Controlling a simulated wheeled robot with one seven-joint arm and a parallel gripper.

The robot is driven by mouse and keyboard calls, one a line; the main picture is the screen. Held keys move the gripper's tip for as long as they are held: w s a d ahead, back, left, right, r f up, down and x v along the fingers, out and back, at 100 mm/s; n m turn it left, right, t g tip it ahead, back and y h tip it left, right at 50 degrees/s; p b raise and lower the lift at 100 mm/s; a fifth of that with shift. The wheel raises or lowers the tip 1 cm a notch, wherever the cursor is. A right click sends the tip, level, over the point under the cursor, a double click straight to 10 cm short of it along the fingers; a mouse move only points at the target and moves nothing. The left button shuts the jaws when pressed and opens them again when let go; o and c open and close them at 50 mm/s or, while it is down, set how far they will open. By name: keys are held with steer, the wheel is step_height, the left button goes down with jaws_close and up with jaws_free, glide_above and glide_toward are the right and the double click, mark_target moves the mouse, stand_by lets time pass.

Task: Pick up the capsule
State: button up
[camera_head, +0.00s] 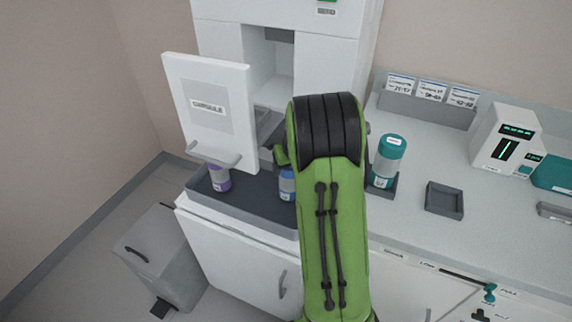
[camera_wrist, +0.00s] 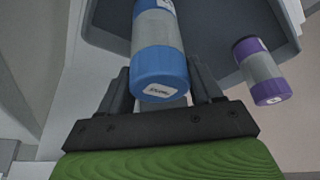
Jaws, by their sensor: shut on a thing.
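A blue-capped capsule (camera_wrist: 160,60) with a grey middle band fills the centre of the wrist view, between the two dark fingers of my gripper (camera_wrist: 165,92). The gripper is shut on it. In the head view the same blue capsule (camera_head: 287,184) shows only in part, beside my green arm, which hides the gripper's fingers. A purple-capped capsule (camera_head: 219,178) stands to its left on the dark tray (camera_head: 262,198). The purple capsule also shows at the right in the wrist view (camera_wrist: 262,72). A teal capsule (camera_head: 388,160) stands in a dark holder on the counter right of my arm.
An open white door (camera_head: 211,108) labelled "CAPSULE" hangs over the tray's left side, in front of the cabinet (camera_head: 225,40). An empty dark square holder (camera_head: 444,200) and a white device with a display (camera_head: 507,140) stand on the counter at right. A grey bin (camera_head: 160,262) stands on the floor.

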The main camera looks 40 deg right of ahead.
steer(key=s+a, duration=0.1)
steer(key=s, duration=0.5)
step_height(320, 180, up, 14)
steer(key=p, duration=0.4)
steer(key=shift+w+a, duration=0.15)
steer(key=shift+a, duration=0.1)
steer(key=shift+f, duration=0.1)
